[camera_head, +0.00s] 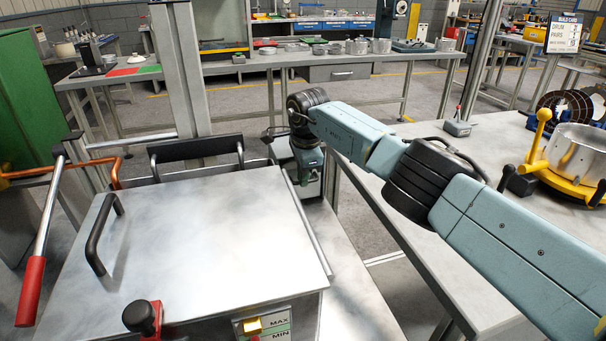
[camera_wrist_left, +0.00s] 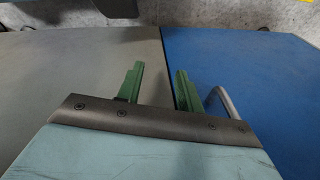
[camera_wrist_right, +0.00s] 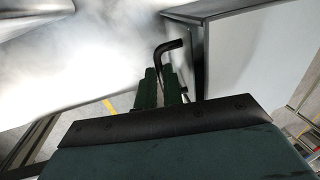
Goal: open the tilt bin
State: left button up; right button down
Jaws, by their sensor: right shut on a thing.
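In the right wrist view, a pale grey box with a dark rim (camera_wrist_right: 255,65), which looks like the tilt bin, stands at the right. A bent black bar handle (camera_wrist_right: 172,46) runs down beside its wall. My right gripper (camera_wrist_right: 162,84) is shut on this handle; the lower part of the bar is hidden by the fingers. In the head view, my right gripper (camera_head: 308,172) reaches down just past the right side of the metal-lidded box. My left gripper (camera_wrist_left: 158,84) shows only in its wrist view, fingers apart and empty, over a grey and blue surface.
The metal-lidded box (camera_head: 205,235) with black handles fills the lower left. A red-gripped lever (camera_head: 32,290) stands beside it. A grey table (camera_head: 440,250) with a yellow fixture (camera_head: 545,165) and a metal drum lies at the right. A long bench (camera_head: 270,62) crosses the back.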

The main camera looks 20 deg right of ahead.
pick_arm(q)
jog(key=shift+s, duration=0.1)
